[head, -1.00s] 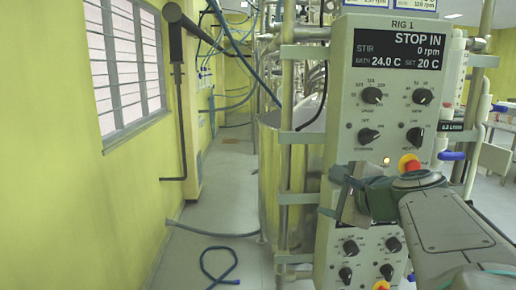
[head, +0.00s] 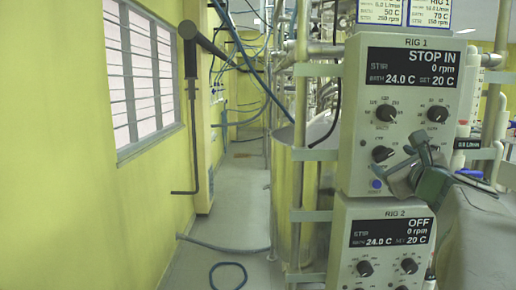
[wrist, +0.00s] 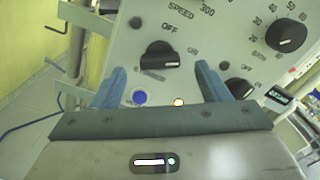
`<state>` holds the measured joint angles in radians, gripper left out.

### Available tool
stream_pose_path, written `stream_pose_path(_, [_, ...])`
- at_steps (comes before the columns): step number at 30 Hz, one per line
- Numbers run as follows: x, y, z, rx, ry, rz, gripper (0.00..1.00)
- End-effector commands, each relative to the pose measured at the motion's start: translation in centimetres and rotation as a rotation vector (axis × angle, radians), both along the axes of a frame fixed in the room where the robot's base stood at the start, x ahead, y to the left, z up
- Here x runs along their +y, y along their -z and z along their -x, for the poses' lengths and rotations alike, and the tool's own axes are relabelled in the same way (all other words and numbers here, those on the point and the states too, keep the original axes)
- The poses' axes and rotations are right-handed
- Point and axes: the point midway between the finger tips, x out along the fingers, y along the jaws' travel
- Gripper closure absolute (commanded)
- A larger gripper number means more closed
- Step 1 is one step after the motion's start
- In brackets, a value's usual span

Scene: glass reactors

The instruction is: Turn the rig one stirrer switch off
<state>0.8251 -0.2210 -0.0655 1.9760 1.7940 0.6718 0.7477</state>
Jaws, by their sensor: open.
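The rig one panel (head: 352,130) is a pale box labelled RIG 1. Its display (head: 408,67) reads STOP IN, 0 rpm, 24.0 C and SET 20 C. The stirrer switch (head: 382,154) is a dark rotary knob at the panel's lower left. In the wrist view the switch (wrist: 158,56) lies beyond and between my fingertips, with OFF and ON printed around it. My gripper (wrist: 158,78) is open and empty, with no visible contact. In the head view my gripper (head: 405,170) is in front of the panel's lower right and hides the other lower switch.
A blue button (wrist: 139,98) and a lit amber lamp (wrist: 179,103) sit below the switch. Two larger dials (head: 386,112) are above it. The RIG 2 panel (head: 392,250) is directly underneath, its display reading OFF.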

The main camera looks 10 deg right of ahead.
Motion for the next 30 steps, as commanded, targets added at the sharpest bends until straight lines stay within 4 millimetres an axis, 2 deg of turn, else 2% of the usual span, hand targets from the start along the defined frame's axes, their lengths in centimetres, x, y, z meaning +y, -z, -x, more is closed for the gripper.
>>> stream_pose_path(3, [-0.5,0.0,-2.0,0.002,-0.001,-0.002,0.31])
stream_pose_path(9, [-0.9,0.0,-3.7,0.000,-0.001,0.000,0.31])
stream_pose_path(20, [-0.9,0.0,-4.1,0.000,0.000,0.001,0.31])
stream_pose_path(24, [-0.9,0.0,-4.1,0.001,-0.001,0.001,0.70])
stream_pose_path(25, [-0.9,0.0,-4.1,0.000,-0.001,0.000,0.76])
stream_pose_path(27, [-0.5,0.0,-4.0,0.000,-0.002,0.001,0.76])
stream_pose_path(30, [-0.8,0.1,-4.1,0.001,-0.002,0.004,0.76])
